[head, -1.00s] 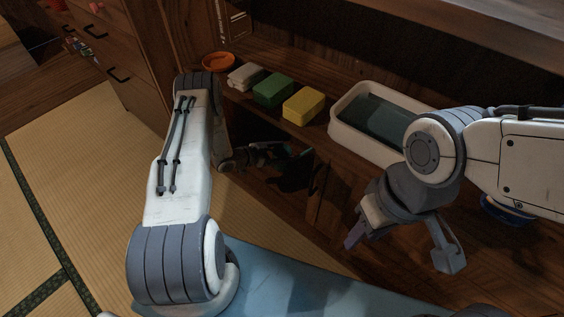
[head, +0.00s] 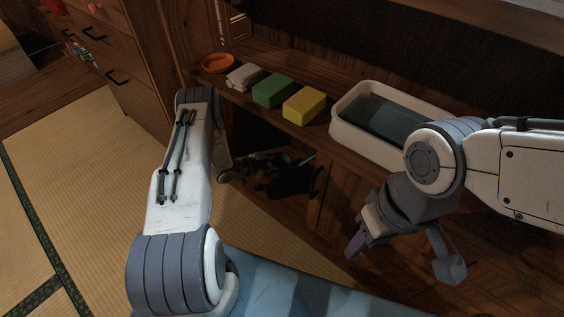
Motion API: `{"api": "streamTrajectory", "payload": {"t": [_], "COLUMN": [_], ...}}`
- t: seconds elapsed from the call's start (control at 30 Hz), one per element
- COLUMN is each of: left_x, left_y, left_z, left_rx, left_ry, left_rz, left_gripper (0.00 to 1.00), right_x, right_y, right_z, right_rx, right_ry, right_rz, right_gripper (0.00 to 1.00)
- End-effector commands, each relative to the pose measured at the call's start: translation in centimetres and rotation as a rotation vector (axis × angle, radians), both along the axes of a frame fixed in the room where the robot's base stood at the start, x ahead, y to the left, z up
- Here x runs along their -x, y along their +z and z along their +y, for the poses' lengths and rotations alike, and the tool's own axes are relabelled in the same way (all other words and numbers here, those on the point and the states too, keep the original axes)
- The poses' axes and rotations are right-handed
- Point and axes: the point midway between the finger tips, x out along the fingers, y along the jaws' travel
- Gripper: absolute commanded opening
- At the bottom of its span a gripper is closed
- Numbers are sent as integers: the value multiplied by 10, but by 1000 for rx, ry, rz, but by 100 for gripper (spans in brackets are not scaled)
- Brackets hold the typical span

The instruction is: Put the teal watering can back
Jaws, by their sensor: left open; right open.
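A thin teal piece (head: 303,160), probably part of the teal watering can, shows in the dark opening of the wooden cabinet (head: 325,205). The rest of it is lost in shadow or hidden, so I cannot tell how it stands. My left gripper (head: 286,168) reaches into that opening, open, close beside the teal piece; whether they touch is unclear. My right gripper (head: 402,258) is open and empty above the wooden surface at the lower right.
On the counter stand an orange dish (head: 217,63), a folded pale cloth (head: 244,77), a green block (head: 273,91), a yellow block (head: 304,105) and a cream basin (head: 346,139). Drawers (head: 128,80) stand at the upper left. Tatami (head: 80,170) is clear at left.

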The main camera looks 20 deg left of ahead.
Motion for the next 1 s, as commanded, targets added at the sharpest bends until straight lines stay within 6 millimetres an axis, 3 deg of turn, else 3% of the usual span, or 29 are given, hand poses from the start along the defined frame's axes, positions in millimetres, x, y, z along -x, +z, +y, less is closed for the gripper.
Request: {"api": "streamTrajectory", "payload": {"t": [0.17, 0.4, 0.6, 1.0], "left_x": [15, 53, 77, 86], "left_y": [15, 35, 45, 47], "left_z": [14, 45, 64, 70], "left_rx": [1, 0, 1, 0], "left_ry": [5, 6, 4, 0], "left_rz": [1, 1, 1, 0], "left_gripper": [100, 100, 100, 100], "right_x": [0, 0, 0, 0], "right_y": [17, 43, 56, 58], "right_z": [0, 0, 0, 0], "right_rx": [0, 0, 0, 0], "right_ry": [0, 0, 0, 0], "right_rz": [0, 0, 0, 0], "right_gripper": [42, 42, 42, 42]}}
